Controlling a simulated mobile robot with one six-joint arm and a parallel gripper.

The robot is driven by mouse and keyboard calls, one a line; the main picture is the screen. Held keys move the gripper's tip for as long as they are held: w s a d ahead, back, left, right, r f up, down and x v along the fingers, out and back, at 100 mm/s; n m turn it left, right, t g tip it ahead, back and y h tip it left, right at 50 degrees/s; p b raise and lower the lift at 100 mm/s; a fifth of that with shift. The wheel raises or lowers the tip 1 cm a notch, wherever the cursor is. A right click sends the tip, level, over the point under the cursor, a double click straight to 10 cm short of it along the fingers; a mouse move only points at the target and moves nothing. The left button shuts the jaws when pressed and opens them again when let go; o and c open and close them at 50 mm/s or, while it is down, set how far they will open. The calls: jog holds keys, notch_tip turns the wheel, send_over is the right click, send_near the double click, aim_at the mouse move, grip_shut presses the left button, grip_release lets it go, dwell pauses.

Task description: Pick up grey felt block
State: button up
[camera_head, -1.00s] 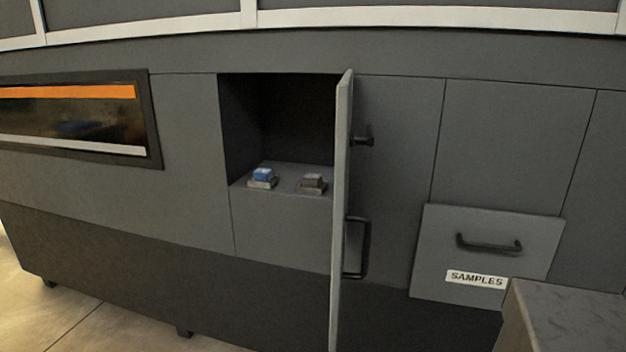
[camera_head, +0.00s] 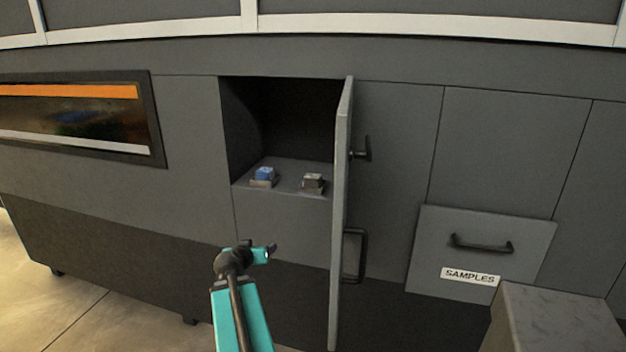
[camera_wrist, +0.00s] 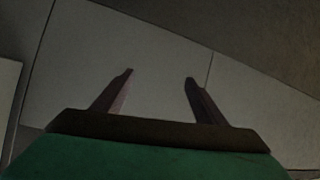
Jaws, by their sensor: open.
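Two small blocks sit on the floor of the open compartment in the head view. The left block (camera_head: 264,174) has a blue top on a pale base. The right block (camera_head: 312,180) looks dark grey-brown and is the likelier grey felt block, though its material is too small to tell. My gripper (camera_wrist: 158,82) shows in the wrist view with its two fingers apart and nothing between them. Its fingers face plain grey panels. In the head view my arm is below and in front of the compartment, apart from both blocks; the fingers cannot be made out there.
The compartment door (camera_head: 341,215) stands open at the right of the opening, edge-on, with a black handle (camera_head: 354,256). A samples drawer (camera_head: 481,225) is at the right. A grey box-like surface (camera_head: 553,320) is at lower right. The compartment front is unobstructed.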

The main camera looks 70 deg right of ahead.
aim_at(315, 174)
jog(key=s+d+r+m+h, duration=0.1)
jog(key=s+d+r, duration=0.2)
jog(key=r, duration=0.4)
jog(key=s+d+r+m+g+h+p, duration=0.1)
jog(key=s+d+r, duration=0.2)
jog(key=s+r, duration=0.2)
jog(key=s+d+r+m+h+p, duration=0.1)
jog(key=s+d+r+h, duration=0.1)
jog(key=r, duration=0.6)
jog(key=s+d, duration=0.1)
jog(key=s, duration=0.1)
jog(key=shift+s+d+r+g, duration=0.3)
jog(key=shift+s+d+r, duration=0.05)
jog(key=shift+r, duration=0.05)
jog(key=shift+d, duration=0.1)
jog(key=shift+w+d+f+p, duration=0.15)
jog(key=shift+d+p, duration=0.3)
jog(key=shift+d, duration=0.95)
jog(key=shift+w+d+f+p, duration=0.1)
jog(key=shift+d+f+p, duration=0.3)
jog(key=shift+d, duration=0.95)
jog(key=shift+w+d+f+p, duration=0.1)
jog(key=shift+d+p, duration=0.4)
jog(key=shift+d, duration=0.9)
jog(key=shift+d, duration=0.15)
